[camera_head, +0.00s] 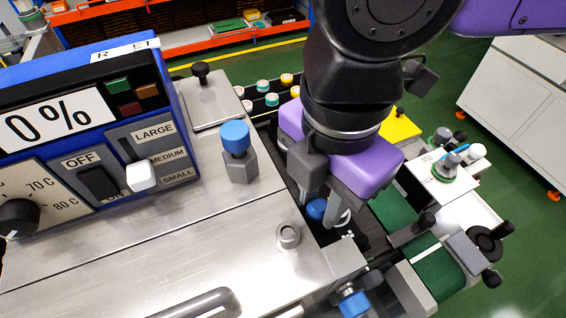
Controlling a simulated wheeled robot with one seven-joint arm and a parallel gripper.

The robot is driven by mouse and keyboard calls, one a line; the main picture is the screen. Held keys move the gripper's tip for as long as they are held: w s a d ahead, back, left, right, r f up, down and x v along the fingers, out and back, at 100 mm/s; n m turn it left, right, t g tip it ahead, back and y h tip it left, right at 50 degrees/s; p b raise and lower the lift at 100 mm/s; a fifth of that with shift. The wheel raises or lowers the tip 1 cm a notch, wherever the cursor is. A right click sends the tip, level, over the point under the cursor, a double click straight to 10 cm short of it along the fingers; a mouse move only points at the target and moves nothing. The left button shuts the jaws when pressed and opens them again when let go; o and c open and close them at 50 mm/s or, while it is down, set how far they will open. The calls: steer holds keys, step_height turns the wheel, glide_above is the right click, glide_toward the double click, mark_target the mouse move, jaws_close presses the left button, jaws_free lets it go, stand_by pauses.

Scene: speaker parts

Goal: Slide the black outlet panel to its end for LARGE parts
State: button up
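The black outlet panel (338,254) lies low at the right end of the steel machine, mostly hidden under my gripper. Small white marks show on its dark face, too small to read. A blue knob (317,209) stands at the panel and shows between the fingers of my gripper (322,205). The gripper points down, with its fingers apart on either side of the knob. I cannot tell whether they touch it. The panel's slide ends are hidden.
The control box (85,130) at left has a white lever by LARGE, MEDIUM and SMALL labels. A blue-capped knob (235,138) and a steel post (288,236) stand on the steel top (150,255). A green belt (432,268) and another blue knob (354,303) lie right and below.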

jaws_close()
steer(key=shift+r, duration=0.65)
steer(key=o, duration=1)
jaws_free()
steer(key=shift+r, duration=0.1)
step_height(320, 180, up, 8)
steer(key=shift+f+b, duration=0.1)
steer(key=shift+b, duration=0.6)
steer(key=shift+s, duration=0.1)
